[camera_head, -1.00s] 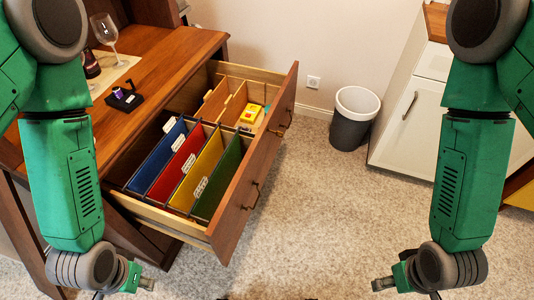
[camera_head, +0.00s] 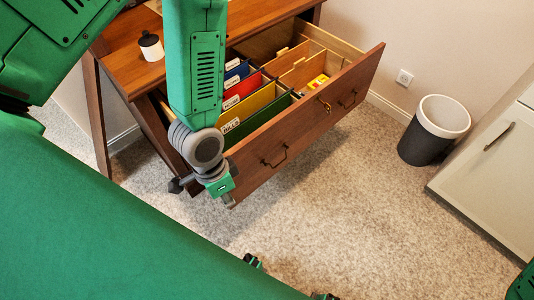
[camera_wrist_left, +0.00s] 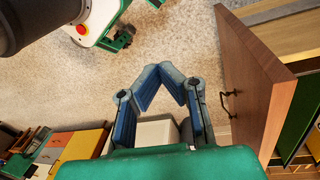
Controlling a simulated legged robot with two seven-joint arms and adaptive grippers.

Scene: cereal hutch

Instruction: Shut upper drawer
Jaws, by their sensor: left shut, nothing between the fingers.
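The upper drawer (camera_head: 322,119) of the brown wooden desk is pulled far out, with its wooden front facing the lower right and two dark handles. Coloured hanging files (camera_head: 248,107) stand inside it. My left gripper (camera_head: 229,200) hangs by the near left end of the drawer front; whether it touches is unclear. In the left wrist view, its blue fingers (camera_wrist_left: 168,76) meet at the tips with nothing between them. The drawer front (camera_wrist_left: 257,75) stands to their right there, apart from them, with one handle showing. My right gripper is not seen clearly.
The desk top (camera_head: 126,58) carries a small black-and-white object (camera_head: 150,44). A dark bin with a white rim (camera_head: 433,130) stands on the carpet (camera_head: 350,220), near a white cabinet (camera_head: 495,165). The floor before the drawer is clear. My green body fills the lower left.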

